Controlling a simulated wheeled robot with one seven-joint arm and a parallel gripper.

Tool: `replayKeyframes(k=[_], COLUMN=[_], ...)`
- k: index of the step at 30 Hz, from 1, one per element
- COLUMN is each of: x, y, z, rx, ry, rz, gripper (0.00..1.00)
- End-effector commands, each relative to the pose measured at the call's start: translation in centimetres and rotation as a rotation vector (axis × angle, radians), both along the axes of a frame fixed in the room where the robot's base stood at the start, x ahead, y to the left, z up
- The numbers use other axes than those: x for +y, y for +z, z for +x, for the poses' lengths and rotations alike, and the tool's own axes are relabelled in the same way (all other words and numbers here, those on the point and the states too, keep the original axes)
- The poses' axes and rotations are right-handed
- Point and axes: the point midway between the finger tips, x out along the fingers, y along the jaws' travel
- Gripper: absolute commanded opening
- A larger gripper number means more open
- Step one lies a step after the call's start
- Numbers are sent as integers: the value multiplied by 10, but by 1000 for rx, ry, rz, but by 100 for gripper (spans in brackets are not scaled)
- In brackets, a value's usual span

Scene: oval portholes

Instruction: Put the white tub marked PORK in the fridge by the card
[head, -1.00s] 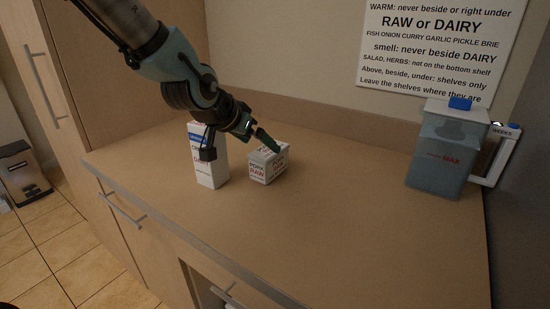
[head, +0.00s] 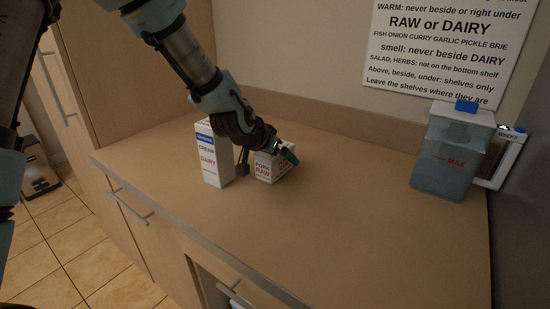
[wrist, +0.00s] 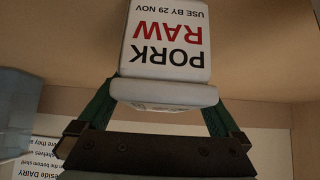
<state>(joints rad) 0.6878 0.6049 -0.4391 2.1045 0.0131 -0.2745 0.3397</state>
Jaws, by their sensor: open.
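The white tub marked PORK RAW (head: 266,168) stands on the counter, right of a cream carton; it also fills the top middle of the wrist view (wrist: 168,45), where its label reads USE BY 29 NOV and appears upside down. My gripper (head: 287,152) is over the tub and hides part of its top in the head view. In the wrist view my gripper (wrist: 160,105) is open, with one green finger at each side of the tub's lid end. I cannot tell whether the fingers touch it. The card (head: 445,45) with storage rules is on the wall. The fridge is not clearly seen.
A white carton marked CREAM DAIRY (head: 213,155) stands close left of the tub, near my arm. A clear water jug with a blue knob (head: 452,150) stands at the right end of the counter (head: 340,220). The counter's front middle is clear.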

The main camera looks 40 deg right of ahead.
Motion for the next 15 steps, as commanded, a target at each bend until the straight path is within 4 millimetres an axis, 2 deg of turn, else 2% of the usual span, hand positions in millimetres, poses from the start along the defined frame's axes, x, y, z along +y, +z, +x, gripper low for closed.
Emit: replayKeyframes(k=[9, 15], x=[-3, -3], y=[-4, -3], z=[1, 1], rx=[-1, -1], ry=[-1, -1], rz=[-1, -1], gripper=[100, 78])
